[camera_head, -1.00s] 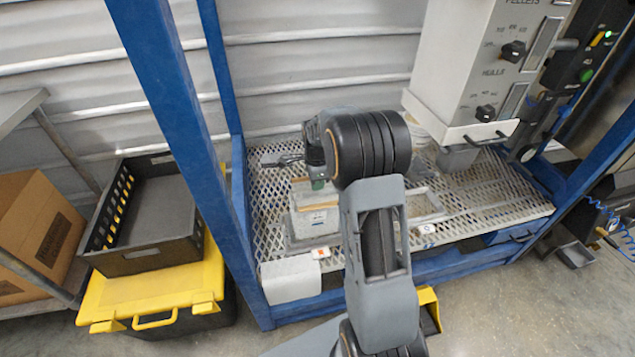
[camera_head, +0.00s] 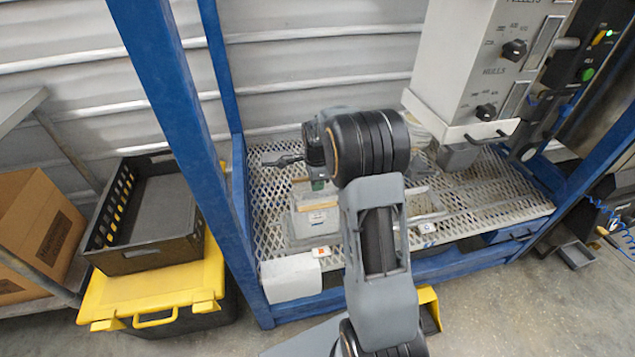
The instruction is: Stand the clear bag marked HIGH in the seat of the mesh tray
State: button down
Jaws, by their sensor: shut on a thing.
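My gripper (camera_head: 318,187) points down over the left part of the mesh tray (camera_head: 268,225), partly hidden by my own wrist. It is shut on the top of a clear bag (camera_head: 316,219), near a tan strip along the bag's upper edge. The bag looks pale and blocky, roughly upright, with a small label too small to read. A grey frame shows around its foot at the left of the tray. I cannot tell whether the bag's bottom rests in it or hangs just above it.
A second frame (camera_head: 432,212) lies right of my arm, below the hopper (camera_head: 462,95). A white box (camera_head: 291,278) sits at the tray's front left. Blue posts (camera_head: 172,110) bound the tray. A black crate (camera_head: 140,260) on a yellow-lidded bin (camera_head: 150,300) stands left.

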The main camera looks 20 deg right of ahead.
jog(key=shift+f, duration=0.3)
jog(key=c, duration=1.2)
grip_release()
jog(key=shift+o, duration=0.2)
jog(key=shift+r, duration=0.15)
notch_tip(320, 180, up, 14)
jog(key=p, duration=0.2)
jog(key=shift+f, duration=0.2)
